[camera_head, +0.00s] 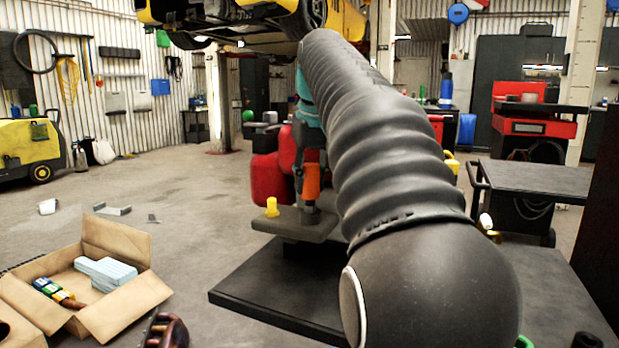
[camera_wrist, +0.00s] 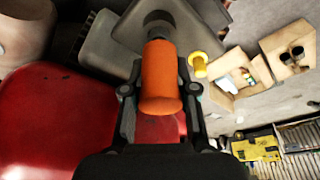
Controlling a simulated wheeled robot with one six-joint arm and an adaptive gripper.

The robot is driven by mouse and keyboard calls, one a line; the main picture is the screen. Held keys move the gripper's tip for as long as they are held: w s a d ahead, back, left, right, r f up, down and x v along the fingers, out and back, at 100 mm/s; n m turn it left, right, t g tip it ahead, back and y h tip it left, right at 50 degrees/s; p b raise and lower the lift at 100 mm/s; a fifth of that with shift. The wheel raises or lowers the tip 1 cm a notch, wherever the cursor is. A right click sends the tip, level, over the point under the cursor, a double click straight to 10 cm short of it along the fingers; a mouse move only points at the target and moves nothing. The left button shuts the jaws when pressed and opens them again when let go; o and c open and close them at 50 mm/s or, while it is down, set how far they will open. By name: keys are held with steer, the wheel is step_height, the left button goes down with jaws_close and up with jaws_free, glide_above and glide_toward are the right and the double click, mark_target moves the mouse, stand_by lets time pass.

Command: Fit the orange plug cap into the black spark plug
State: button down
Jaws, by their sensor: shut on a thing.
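The orange plug cap (camera_wrist: 161,78) sits between the two black fingers of my gripper (camera_wrist: 160,92) in the wrist view, and they are shut on it. In the head view the cap (camera_head: 312,181) hangs upright, low over the grey plate. The dark spark plug (camera_wrist: 158,28) shows just past the cap's far end, roughly in line with it. In the head view the plug (camera_head: 311,207) stands on the plate directly under the cap. The cap's lower end meets or overlaps the plug's top; I cannot tell how deep it sits.
A yellow peg-like piece (camera_head: 272,207) stands on the grey plate (camera_head: 290,228), left of the plug. Red rounded containers (camera_head: 267,178) stand close behind. An open cardboard box (camera_head: 118,312) lies on the floor at left. A dark cart (camera_head: 530,180) stands at right.

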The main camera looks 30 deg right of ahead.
mark_target(311, 166)
steer(key=shift+f, duration=0.2)
steer(key=c, duration=0.8)
jaws_free()
steer(key=shift+r, duration=0.1)
steer(key=shift+v, duration=3.65)
steer(key=shift+s, duration=0.1)
